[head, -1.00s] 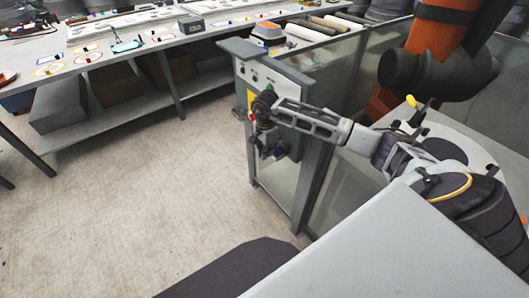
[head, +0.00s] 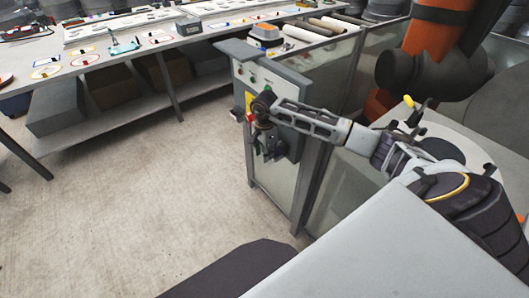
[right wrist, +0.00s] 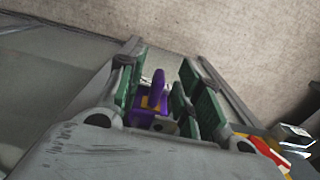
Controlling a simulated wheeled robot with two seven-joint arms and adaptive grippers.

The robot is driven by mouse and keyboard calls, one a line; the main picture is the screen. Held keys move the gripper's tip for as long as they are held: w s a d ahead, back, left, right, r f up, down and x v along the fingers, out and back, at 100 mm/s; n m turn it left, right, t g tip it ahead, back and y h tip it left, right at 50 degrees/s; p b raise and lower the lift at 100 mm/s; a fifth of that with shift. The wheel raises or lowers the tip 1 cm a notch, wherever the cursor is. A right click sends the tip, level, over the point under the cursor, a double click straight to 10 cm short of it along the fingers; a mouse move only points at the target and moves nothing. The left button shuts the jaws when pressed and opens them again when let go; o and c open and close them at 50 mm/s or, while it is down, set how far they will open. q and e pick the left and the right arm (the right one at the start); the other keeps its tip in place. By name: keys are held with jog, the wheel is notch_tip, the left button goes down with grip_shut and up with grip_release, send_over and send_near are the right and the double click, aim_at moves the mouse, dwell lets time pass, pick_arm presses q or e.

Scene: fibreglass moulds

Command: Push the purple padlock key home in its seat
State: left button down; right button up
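In the right wrist view a purple part (right wrist: 139,112) with an orange-yellow patch and a loop above it lies between my right gripper's green-padded fingers. I take it for the padlock key's body. Its left side is close against the left finger; a narrow grey part lies between it and the right finger, so I cannot tell whether it is gripped. My right gripper (head: 270,150) points down in front of the grey control panel (head: 285,85) in the head view. The seat cannot be made out in either view. My left gripper is out of view.
A red and yellow part (right wrist: 268,150) shows near the right finger in the wrist view. Glass-sided guarding (head: 350,190) stands right of the panel, with an orange robot arm (head: 432,35) behind. A bench (head: 140,62) runs along the back left. The floor left of the panel is clear.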

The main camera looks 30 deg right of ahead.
jog(key=shift+r, duration=0.4)
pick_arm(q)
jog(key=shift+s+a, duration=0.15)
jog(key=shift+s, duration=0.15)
pick_arm(e)
notch_tip(320, 180, up, 11)
dwell(0.6)
